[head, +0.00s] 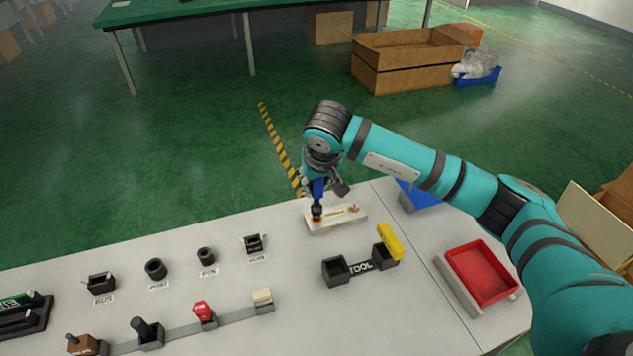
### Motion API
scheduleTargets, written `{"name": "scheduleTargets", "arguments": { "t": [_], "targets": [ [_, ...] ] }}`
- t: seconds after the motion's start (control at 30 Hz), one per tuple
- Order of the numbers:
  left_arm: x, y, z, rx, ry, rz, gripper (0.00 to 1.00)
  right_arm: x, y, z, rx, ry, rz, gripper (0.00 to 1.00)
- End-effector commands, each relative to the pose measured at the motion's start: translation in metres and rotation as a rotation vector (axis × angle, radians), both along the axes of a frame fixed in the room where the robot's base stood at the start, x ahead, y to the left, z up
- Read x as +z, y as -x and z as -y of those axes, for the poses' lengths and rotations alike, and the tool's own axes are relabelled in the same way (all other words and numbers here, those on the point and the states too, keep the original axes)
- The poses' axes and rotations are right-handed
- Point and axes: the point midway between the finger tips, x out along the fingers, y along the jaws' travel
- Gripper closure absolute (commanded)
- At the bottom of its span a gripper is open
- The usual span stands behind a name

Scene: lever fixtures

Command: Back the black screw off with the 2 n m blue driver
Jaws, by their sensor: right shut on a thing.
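My right gripper (322,182) is above the pale block (345,222) near the table's back edge. It is shut on the blue driver (318,189), which stands about upright with its lower end pointing down. A dark piece, perhaps the black screw (317,211), shows below the driver at the left part of the block. I cannot tell whether the driver tip is seated in it. My left gripper is not in view.
A TOOL rack (360,267) with a yellow tool (389,241) at its right stands in front of the block. A red tray (482,273) is at the right. Levers and knobs, including a red one (203,310), fill the left side.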

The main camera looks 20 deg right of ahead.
Motion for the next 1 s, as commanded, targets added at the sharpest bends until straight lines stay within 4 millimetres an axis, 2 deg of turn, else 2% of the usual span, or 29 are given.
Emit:
{"name": "scheduleTargets", "arguments": {
  "t": [1.0],
  "targets": [
    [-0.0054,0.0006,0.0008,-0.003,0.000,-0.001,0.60,0.0002,0.0003,-0.0003,0.000,-0.001,0.000,1.00]
  ]
}}
